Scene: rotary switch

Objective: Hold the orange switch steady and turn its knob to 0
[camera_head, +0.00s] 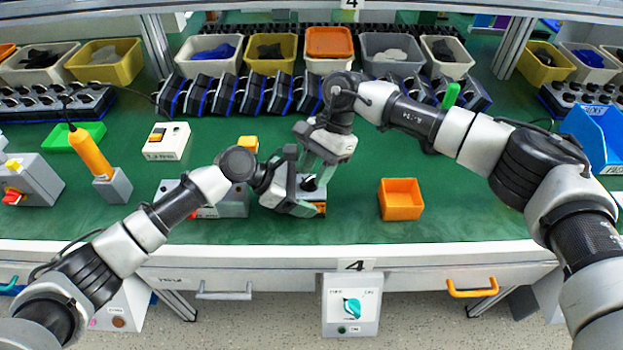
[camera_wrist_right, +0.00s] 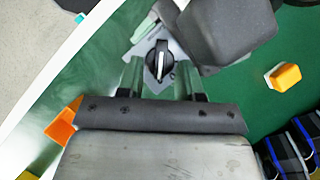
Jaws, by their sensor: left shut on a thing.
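The orange switch (camera_head: 320,209) stands on the green mat, mostly hidden behind my grippers. Its black round knob with a white pointer line (camera_wrist_right: 159,62) shows in the right wrist view. My left gripper (camera_head: 306,196) is shut on the switch from the left side. My right gripper (camera_head: 313,172) reaches down from above. In the right wrist view its two fingers (camera_wrist_right: 160,80) stand open on either side of the knob, with a gap on both sides. I cannot read the dial marks.
An empty orange bin (camera_head: 401,200) stands to the right. A grey box (camera_head: 222,203) lies partly behind my left arm, and a white box (camera_head: 167,141) stands farther back. Rows of dark switches (camera_head: 240,96) line the back. The mat is clear in front of the orange bin.

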